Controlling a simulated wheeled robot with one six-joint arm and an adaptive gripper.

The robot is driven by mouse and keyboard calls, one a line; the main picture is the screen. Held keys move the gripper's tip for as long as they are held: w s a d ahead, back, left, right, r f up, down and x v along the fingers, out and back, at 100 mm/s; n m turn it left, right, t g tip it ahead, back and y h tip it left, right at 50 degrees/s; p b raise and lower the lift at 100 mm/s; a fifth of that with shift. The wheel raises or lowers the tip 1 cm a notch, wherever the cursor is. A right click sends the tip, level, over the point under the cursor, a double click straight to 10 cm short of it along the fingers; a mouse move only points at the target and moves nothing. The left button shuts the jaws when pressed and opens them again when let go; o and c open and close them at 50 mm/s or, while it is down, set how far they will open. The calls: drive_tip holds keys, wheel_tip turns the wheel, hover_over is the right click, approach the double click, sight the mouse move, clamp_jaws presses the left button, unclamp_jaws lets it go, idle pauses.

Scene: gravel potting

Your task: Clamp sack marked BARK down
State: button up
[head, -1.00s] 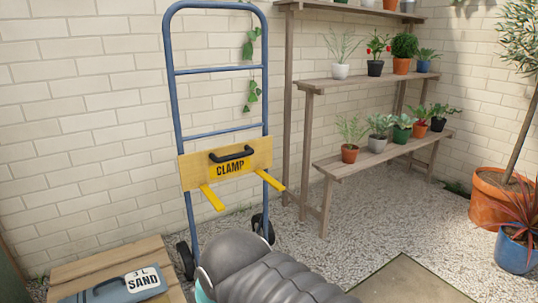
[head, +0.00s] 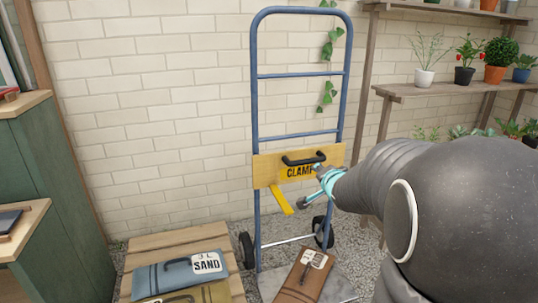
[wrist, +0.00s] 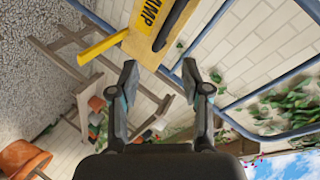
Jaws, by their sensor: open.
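The yellow clamp board (head: 266,170), marked CLAMP, sits across the blue hand truck (head: 256,110), with a black handle (head: 304,158) and a yellow prong (head: 281,200). A brown sack (head: 298,285) with a white label lies on the truck's foot plate, below and apart from the clamp; its label is too small to read. My gripper (head: 324,180) is in front of the clamp's right part, near the handle. In the wrist view my gripper (wrist: 160,78) is open and empty, with the clamp board (wrist: 133,45) and handle (wrist: 172,22) beyond its fingertips.
A wooden pallet (head: 160,242) at the front left holds a blue-grey sack marked SAND (head: 180,276) and an olive sack (head: 214,293). Plant shelves (head: 450,90) stand at the right. A green cabinet (head: 50,150) stands at the left. A brick wall is behind the truck.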

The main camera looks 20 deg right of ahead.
sight(309, 162)
drive_tip(key=w+d+f+m+y, duration=0.1)
drive_tip(key=w+f, duration=0.1)
drive_tip(key=w, duration=0.4)
drive_tip(key=w+d+f+m+t+y, duration=0.1)
drive_tip(key=w, duration=0.5)
drive_tip(key=w+d+f+m+t+y+p, duration=0.1)
drive_tip(key=w+d+f, duration=0.1)
drive_tip(key=w, duration=0.4)
drive_tip(key=shift+w+f+m, duration=0.3)
drive_tip(key=shift+w+m, duration=0.05)
drive_tip(key=shift+m, duration=0.05)
clamp_jaws()
